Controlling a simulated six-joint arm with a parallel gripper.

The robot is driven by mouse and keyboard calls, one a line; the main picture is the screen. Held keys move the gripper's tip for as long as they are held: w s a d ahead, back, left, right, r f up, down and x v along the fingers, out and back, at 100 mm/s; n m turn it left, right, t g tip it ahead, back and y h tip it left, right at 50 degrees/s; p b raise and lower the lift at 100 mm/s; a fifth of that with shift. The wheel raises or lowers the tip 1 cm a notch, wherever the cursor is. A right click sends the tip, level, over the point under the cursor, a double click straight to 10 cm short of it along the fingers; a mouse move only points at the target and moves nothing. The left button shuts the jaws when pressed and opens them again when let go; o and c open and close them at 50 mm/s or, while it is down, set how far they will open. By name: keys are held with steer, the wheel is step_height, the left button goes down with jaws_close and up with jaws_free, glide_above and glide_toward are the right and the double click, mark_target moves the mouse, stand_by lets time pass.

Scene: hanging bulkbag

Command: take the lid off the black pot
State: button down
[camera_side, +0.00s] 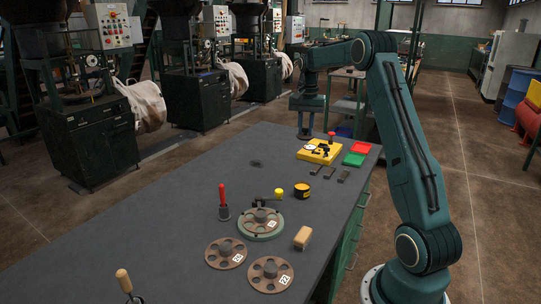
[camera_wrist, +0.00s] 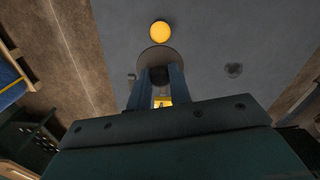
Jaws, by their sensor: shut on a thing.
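The black pot (camera_side: 302,193) stands on the dark bench in the side view, with yellow showing on it. In the wrist view a round yellow patch in a thin dark rim, apparently the open pot (camera_wrist: 160,32), lies beyond my fingers.
A yellow tray (camera_side: 318,151) with small parts, a red tray (camera_side: 360,148) and a green tray (camera_side: 354,160) sit near my gripper. The bench's left part is mostly clear.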

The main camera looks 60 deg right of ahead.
steer(key=shift+r, duration=0.35)
steer(key=shift+s+a, duration=0.1)
stand_by(0.4)
steer(key=s+a+f, duration=0.3)
steer(key=s+a, duration=0.6)
steer(key=shift+s+f, duration=0.2)
steer(key=shift+f, duration=0.1)
steer(key=shift+f, duration=0.1)
step_height(320, 180, down, 16)
stand_by(0.7)
steer(key=shift+f, duration=1.9)
steer(key=shift+f, duration=0.15)
